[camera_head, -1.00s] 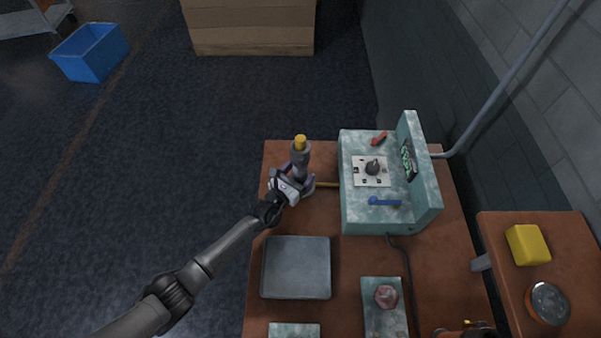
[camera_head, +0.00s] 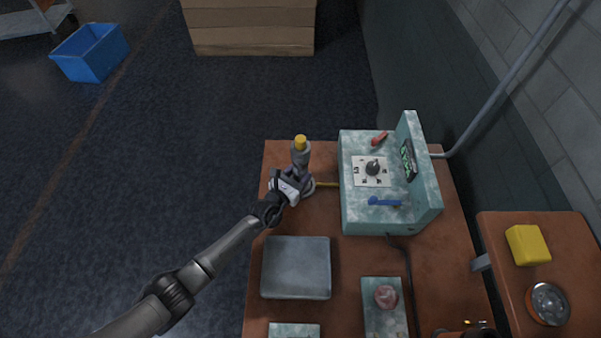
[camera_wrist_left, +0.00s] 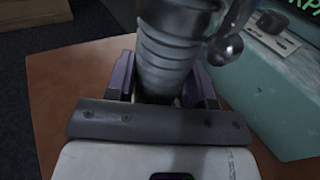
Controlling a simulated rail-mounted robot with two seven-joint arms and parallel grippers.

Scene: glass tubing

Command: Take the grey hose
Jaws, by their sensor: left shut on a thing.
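The grey hose (camera_head: 300,157) stands upright near the table's back left corner, with a yellow tip on top. In the left wrist view the ribbed grey hose (camera_wrist_left: 168,45) rises between the two fingers. My left gripper (camera_head: 301,182) is shut on its lower part. The same gripper shows in the left wrist view (camera_wrist_left: 160,92). The hose's lower end and base are partly hidden by the gripper. My right gripper cannot be made out.
A teal machine (camera_head: 352,207) with a knob, a red lever and a blue lever stands right of the hose. A grey square plate (camera_head: 296,267) lies in front. A side table (camera_head: 505,228) holds a yellow block (camera_head: 528,245).

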